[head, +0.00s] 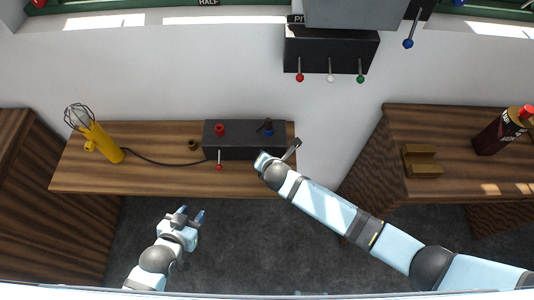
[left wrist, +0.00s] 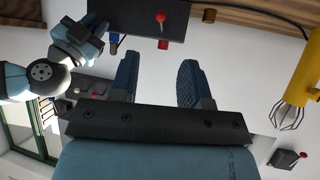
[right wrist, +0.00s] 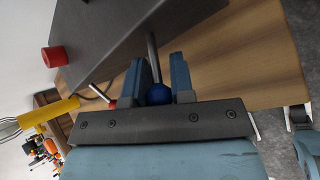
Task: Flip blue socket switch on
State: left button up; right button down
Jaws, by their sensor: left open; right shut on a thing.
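The dark socket box (head: 244,148) stands on the wooden bench, with a red socket (head: 220,130) and a blue socket (head: 267,127) on top. A red-knobbed switch lever (head: 219,166) points down at its front left. The blue switch's round knob (right wrist: 158,95) sits on a metal rod between my right gripper's fingers (right wrist: 159,82), which are shut on it. In the head view my right gripper (head: 264,162) hides the blue switch at the box's front right. My left gripper (head: 189,215) is open and empty, in front of the bench; its fingers also show in the left wrist view (left wrist: 158,78).
A small brown ring-shaped part (head: 193,145) lies beside the box. A wall box (head: 330,50) above has red, white and green levers. A second bench (head: 400,150) is at right.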

jog(key=shift+w+r+g+p, duration=0.15)
jog(key=shift+g+p, duration=0.25)
jog(key=shift+p, duration=0.15)
jog(key=c, duration=1)
grip_release()
jog(key=b+v, duration=0.1)
jog(key=v, duration=1.2)
jog(key=shift+s+d+r, duration=0.1)
jog(key=shift+s+r, duration=0.15)
jog(key=shift+r, duration=0.1)
